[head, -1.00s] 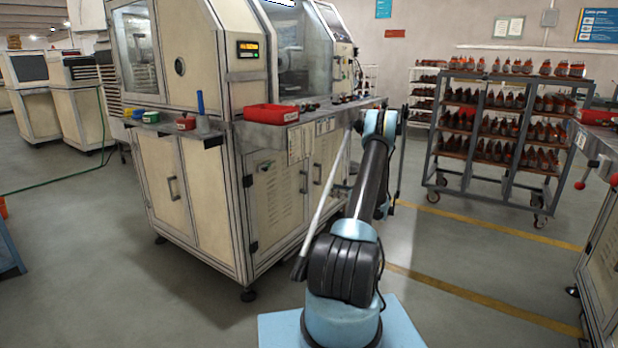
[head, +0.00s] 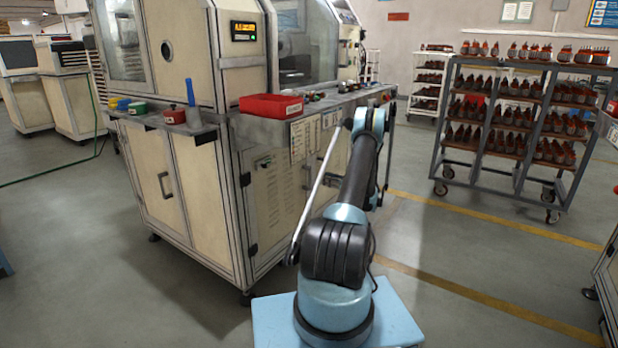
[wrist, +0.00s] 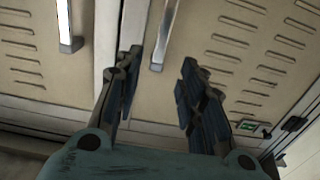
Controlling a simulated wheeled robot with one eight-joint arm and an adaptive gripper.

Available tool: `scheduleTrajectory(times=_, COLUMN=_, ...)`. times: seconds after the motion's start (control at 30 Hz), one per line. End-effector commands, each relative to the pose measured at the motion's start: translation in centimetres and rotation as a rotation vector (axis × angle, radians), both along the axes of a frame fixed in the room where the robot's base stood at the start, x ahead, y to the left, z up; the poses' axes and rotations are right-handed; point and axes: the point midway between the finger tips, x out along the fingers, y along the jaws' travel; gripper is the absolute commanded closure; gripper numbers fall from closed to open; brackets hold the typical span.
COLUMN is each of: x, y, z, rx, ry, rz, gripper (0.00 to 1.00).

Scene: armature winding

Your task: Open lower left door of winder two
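The winder (head: 205,60) stands left of centre in the head view, with cream lower cabinet doors that look shut. One louvred lower door (head: 270,195) faces my arm; its far part and the door beyond are partly behind my arm. In the wrist view my gripper (wrist: 160,65) is open and empty, its dark fingers spread in front of the doors. A metal bar handle (wrist: 164,30) on the louvred door (wrist: 225,60) shows between and beyond the fingertips. A second handle (wrist: 68,22) is on the neighbouring door (wrist: 28,60), left of the fingers. My gripper is hidden in the head view.
A red bin (head: 271,105) and small parts sit on the winder's ledge, above the doors. A wheeled rack of parts (head: 520,120) stands at the right. Open floor with yellow lines (head: 450,293) lies right of my base.

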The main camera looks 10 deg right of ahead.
Motion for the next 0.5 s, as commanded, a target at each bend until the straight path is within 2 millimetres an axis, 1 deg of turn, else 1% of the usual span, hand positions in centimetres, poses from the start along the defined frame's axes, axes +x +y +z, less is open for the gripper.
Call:
scheduleTrajectory(times=0.1, x=1.6, y=1.6, z=0.0, rx=0.0, ry=0.0, rz=0.002, gripper=0.63)
scheduleTrajectory(times=0.5, x=6.5, y=6.2, z=0.0, rx=0.0, ry=0.0, rz=0.001, gripper=0.63)
